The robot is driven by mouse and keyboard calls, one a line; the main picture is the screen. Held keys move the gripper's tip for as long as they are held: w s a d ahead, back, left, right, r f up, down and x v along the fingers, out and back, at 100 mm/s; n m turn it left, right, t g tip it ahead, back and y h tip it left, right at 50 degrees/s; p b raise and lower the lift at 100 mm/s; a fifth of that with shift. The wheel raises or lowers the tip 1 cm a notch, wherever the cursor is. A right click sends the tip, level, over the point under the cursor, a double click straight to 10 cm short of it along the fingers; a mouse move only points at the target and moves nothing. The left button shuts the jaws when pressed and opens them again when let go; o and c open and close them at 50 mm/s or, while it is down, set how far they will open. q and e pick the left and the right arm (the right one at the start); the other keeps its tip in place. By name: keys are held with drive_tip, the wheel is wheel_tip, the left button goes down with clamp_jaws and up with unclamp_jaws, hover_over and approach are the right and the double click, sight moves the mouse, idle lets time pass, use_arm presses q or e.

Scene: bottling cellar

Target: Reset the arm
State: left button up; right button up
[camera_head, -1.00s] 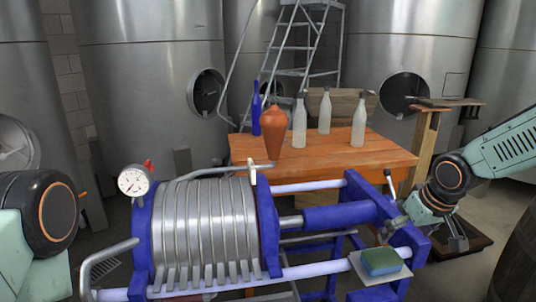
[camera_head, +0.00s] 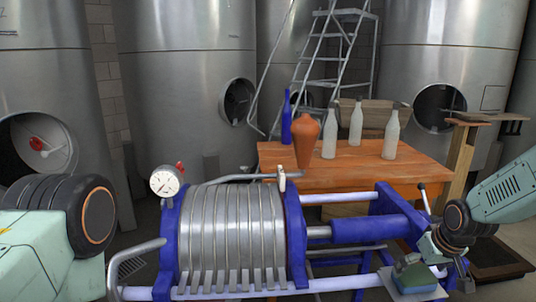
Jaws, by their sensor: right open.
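My right gripper (camera_head: 437,266) hangs at the right, beside the blue end frame of the press. It is open, with its fingers pointing down. A green and blue sponge (camera_head: 413,277) lies on a pale plate (camera_head: 388,284) just left of the fingers. I cannot tell whether the near finger touches the sponge. My right arm (camera_head: 505,190) comes in from the right edge. My left arm (camera_head: 45,240) shows only as a pale green link and a black joint at the left; its gripper is out of view.
The blue and steel press (camera_head: 235,240) with a dial gauge (camera_head: 166,181) fills the foreground. Behind it, a wooden table (camera_head: 350,170) holds a terracotta vase (camera_head: 307,142), a blue bottle (camera_head: 286,122) and pale bottles (camera_head: 390,137). Steel tanks (camera_head: 180,100) and a ladder stand behind.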

drive_tip(key=shift+s+r, duration=0.2)
drive_tip(key=shift+r, duration=0.2)
drive_tip(key=shift+a, duration=0.1)
